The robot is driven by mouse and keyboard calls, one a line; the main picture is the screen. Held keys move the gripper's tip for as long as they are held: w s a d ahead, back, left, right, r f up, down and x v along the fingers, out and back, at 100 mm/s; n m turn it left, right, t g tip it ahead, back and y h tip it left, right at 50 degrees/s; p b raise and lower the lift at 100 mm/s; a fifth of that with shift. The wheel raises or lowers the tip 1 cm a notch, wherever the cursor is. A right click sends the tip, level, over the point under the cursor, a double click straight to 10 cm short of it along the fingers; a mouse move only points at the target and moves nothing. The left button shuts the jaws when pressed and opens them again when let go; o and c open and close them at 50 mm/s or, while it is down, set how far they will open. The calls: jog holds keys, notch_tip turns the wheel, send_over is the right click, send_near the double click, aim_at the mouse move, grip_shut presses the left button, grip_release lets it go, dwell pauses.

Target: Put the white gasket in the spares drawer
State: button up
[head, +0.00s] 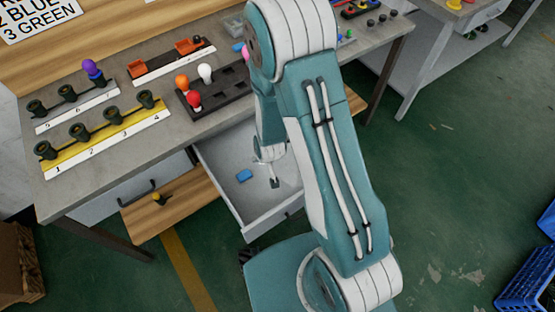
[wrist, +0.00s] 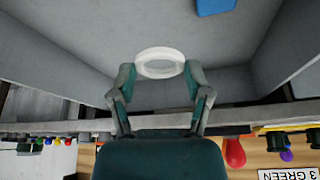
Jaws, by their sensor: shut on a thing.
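The white gasket (wrist: 160,52) is a ring held between the two fingertips of my gripper (wrist: 160,68) in the wrist view. My gripper (head: 275,183) also shows small in the head view, pointing down inside the outline of the open pale drawer (head: 272,222) under the bench. I cannot make out the gasket in the head view. In the wrist view the drawer's grey floor (wrist: 100,50) and walls surround the gasket, which looks apart from them. A blue block (head: 244,176) lies on the drawer floor and shows at the wrist view's top (wrist: 215,6).
A wooden drawer (head: 160,212) with a small dark and yellow piece (head: 160,198) is open to the left. Above, the bench (head: 215,130) carries a yellow numbered rack (head: 105,140) and a dark tray (head: 232,96) with coloured bulb-shaped pieces. Blue crates (head: 525,280) stand at the right.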

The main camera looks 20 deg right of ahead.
aim_at(276, 162)
jog(key=w+d+f, duration=0.1)
jog(key=f, duration=0.2)
jog(key=d+f, duration=0.2)
jog(key=w+d+f, duration=0.1)
jog(key=d+f, duration=0.1)
jog(key=f, duration=0.1)
jog(key=shift+w+d+f, duration=0.1)
jog(key=shift+w+f, duration=0.2)
jog(key=shift+f, duration=0.5)
jog(key=shift+a, duration=0.2)
jog(key=o, duration=0.7)
jog(key=shift+d, duration=0.1)
jog(key=shift+o, duration=0.2)
